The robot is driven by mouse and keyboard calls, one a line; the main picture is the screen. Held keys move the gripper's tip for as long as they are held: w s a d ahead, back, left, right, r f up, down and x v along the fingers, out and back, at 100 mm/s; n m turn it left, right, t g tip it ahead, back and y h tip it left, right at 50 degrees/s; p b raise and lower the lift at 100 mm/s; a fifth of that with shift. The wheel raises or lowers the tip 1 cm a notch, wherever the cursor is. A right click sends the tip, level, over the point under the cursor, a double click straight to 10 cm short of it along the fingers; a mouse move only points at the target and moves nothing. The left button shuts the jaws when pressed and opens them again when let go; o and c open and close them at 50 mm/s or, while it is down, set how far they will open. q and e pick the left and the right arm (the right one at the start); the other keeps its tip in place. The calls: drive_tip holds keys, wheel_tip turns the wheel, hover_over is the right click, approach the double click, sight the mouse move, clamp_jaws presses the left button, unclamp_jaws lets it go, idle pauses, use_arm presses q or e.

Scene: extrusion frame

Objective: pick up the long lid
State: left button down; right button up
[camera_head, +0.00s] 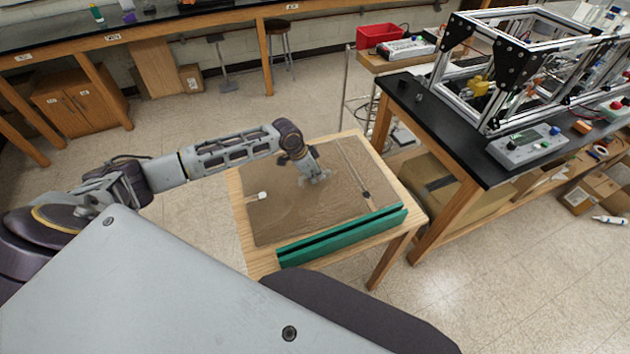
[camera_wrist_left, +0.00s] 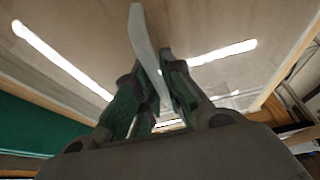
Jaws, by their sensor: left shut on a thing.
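My left gripper (camera_head: 318,179) is low over the brown top of a small wooden table, right of its middle. In the left wrist view the gripper (camera_wrist_left: 158,105) is shut on a long, pale, slightly curved strip (camera_wrist_left: 147,50), which looks like the long lid. The strip stands out between the fingers and away from the wrist camera. Its lower end is hidden by the fingers. In the head view the held strip is too small to make out. My right gripper is not in view.
A long green channel (camera_head: 340,236) lies along the table's near edge. A thin strip (camera_head: 354,170) lies right of the gripper, and a small white piece (camera_head: 262,196) lies left. A black bench (camera_head: 455,140) with an aluminium frame (camera_head: 487,118) stands at right.

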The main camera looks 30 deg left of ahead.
use_arm(q)
drive_tip(key=shift+w+r, duration=0.1)
drive_tip(key=shift+r, duration=0.2)
drive_tip(key=shift+r, duration=0.2)
drive_tip(key=shift+r+b, duration=0.5)
drive_tip(key=shift+r, duration=4.15)
drive_tip(key=shift+a, duration=0.1)
